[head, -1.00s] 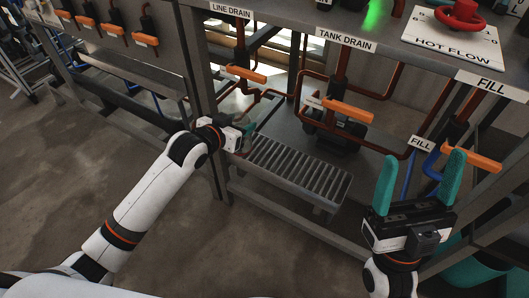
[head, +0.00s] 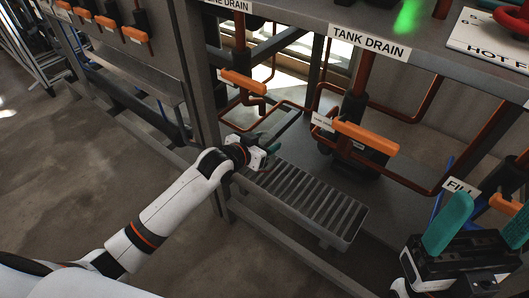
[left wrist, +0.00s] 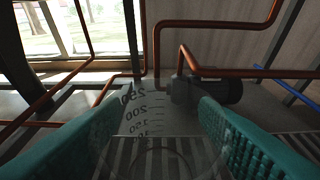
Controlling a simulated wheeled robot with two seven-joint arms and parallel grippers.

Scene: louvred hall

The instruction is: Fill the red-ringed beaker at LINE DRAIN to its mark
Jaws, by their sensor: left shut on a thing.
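My left gripper (head: 273,143) is at the left end of a slatted grate (head: 340,222), below the LINE DRAIN label (head: 228,5), which the top edge cuts. In the left wrist view its teal fingers (left wrist: 160,128) are shut on a clear beaker (left wrist: 140,112). Mirrored marks show on its wall, among them 250, 200 and 150. An orange valve handle (head: 243,82) sits under the label. My right gripper (head: 484,220) is open and empty at the right.
The TANK DRAIN label (head: 368,43) and its orange handle (head: 366,136) are to the right. Copper pipes (head: 425,105) run around the frame. A grey post (head: 198,80) stands left of the grate. A FILL label (head: 460,187) is near my right gripper.

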